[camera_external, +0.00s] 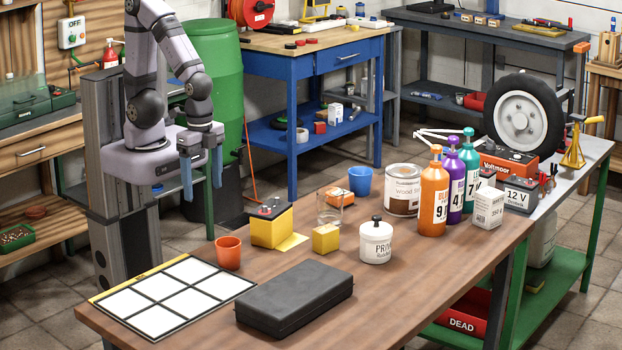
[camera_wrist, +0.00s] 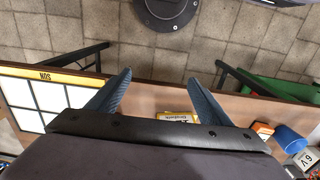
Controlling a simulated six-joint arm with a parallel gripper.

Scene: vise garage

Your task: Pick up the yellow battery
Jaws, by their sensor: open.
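The yellow battery (camera_external: 270,229) stands upright on the brown workbench, with a yellow body and a dark top bearing terminals. A yellow flap or card lies at its right foot. My gripper (camera_external: 202,180) hangs in the air beyond the bench's far edge, left of the battery and above it. Its two blue fingers are apart with nothing between them. In the wrist view my gripper (camera_wrist: 158,78) is also open and empty. There, a yellow labelled thing (camera_wrist: 178,117) shows partly behind the gripper bar; I cannot tell whether it is the battery.
A white-celled grid (camera_external: 172,297), an orange cup (camera_external: 228,252), a black case (camera_external: 294,298), a yellow block (camera_external: 326,238), a clear glass (camera_external: 329,208) and a white jar (camera_external: 376,241) stand around the battery. Bottles (camera_external: 434,194) and a tin (camera_external: 402,190) crowd the right.

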